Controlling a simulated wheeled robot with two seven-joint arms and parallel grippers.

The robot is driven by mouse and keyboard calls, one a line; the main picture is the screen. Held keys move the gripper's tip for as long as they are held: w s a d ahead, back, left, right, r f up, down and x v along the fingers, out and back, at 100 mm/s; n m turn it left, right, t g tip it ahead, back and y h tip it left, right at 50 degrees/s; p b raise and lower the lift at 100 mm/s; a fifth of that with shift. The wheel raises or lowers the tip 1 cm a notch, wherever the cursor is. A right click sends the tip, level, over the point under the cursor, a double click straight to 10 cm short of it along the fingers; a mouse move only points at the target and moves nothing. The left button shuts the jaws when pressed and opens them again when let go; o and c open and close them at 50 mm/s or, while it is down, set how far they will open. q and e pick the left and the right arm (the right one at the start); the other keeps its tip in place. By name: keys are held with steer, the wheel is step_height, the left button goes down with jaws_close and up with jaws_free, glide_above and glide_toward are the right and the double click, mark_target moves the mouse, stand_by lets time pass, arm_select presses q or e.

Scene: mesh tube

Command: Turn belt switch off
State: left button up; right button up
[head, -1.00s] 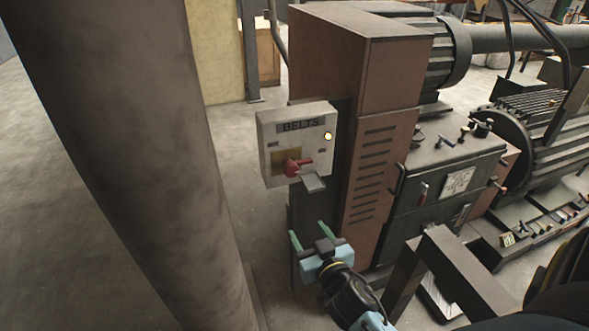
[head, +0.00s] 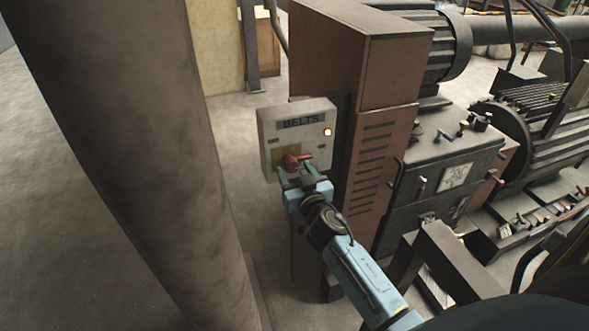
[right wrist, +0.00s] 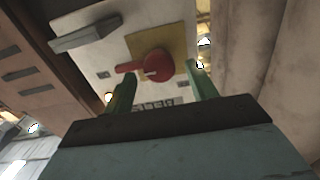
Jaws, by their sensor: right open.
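The belt switch is a red rotary handle (head: 291,161) on a yellow plate (head: 281,152), on the front of a pale box (head: 268,127) marked BELTS. A small light (head: 327,132) glows at the box's upper right. My right gripper (head: 294,174) is open at the lower part of the box, just below the handle. In the right wrist view the red handle (right wrist: 152,66) shows ahead between the green fingertips (right wrist: 163,80), its lever pointing left; contact cannot be told. My left gripper is not in view.
A thick brown column (head: 130,150) stands left of the box. A brown machine cabinet (head: 372,150) with slots stands to its right. Open floor lies between column and box.

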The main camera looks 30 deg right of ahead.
steer(key=shift+w+d, duration=0.1)
steer(key=shift+w, duration=0.35)
steer(key=c, duration=1)
